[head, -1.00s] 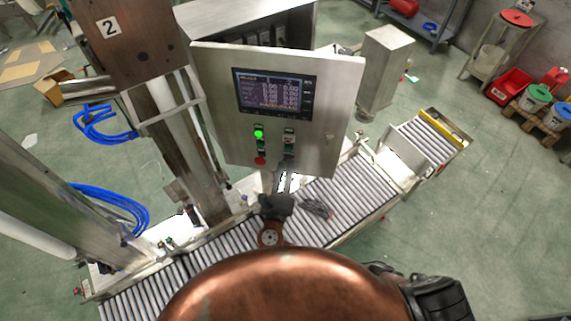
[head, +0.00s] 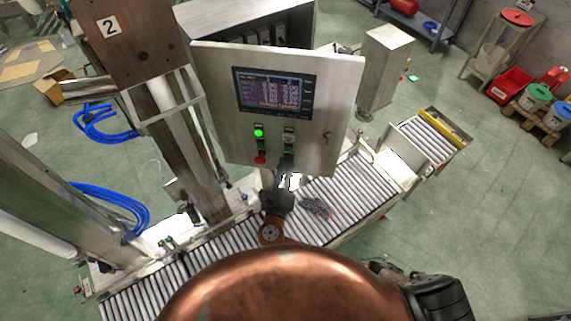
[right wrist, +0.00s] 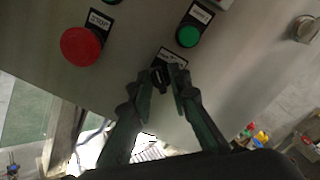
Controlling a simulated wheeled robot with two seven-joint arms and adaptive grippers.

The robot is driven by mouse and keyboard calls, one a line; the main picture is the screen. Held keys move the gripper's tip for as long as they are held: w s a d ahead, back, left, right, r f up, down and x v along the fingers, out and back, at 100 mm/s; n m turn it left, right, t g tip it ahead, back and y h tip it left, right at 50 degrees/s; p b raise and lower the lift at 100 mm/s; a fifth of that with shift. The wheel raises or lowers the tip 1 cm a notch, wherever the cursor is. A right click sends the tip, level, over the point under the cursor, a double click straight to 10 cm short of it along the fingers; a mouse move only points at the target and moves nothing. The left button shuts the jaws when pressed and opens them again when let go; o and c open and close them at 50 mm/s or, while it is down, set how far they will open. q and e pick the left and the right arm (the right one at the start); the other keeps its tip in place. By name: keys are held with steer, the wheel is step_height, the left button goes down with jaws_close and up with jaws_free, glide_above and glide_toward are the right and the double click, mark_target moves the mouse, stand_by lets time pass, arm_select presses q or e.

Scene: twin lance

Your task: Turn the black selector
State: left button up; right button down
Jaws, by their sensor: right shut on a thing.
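The black selector (right wrist: 159,76) sits on the grey panel below a small label in the right wrist view. My right gripper (right wrist: 162,74) is at the panel with its fingertips on either side of the selector, shut on it. In the head view my right gripper (head: 286,165) reaches up to the lower part of the control panel (head: 220,140), below the green and black controls, and hides the selector there. How far the selector is turned is hard to tell. My left gripper is not in view.
A red button (right wrist: 82,46) and a green button (right wrist: 188,36) are close to the selector. A screen (head: 273,91) is higher on the panel. A roller conveyor (head: 345,195) runs below. A steel column (head: 180,130) stands to the left.

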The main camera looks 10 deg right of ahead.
steer(key=shift+s+d+m+b, duration=0.15)
steer(key=shift+m+b, duration=0.6)
steer(key=shift+m, duration=2.25)
steer(key=shift+w+d+m+b, duration=0.1)
steer(key=shift+m+b, duration=0.65)
steer(key=shift+m, duration=2.25)
steer(key=shift+s+d+m+b, duration=0.15)
steer(key=shift+m+b, duration=0.6)
steer(key=shift+m, duration=2.25)
steer(key=c, duration=2.1)
jaws_free()
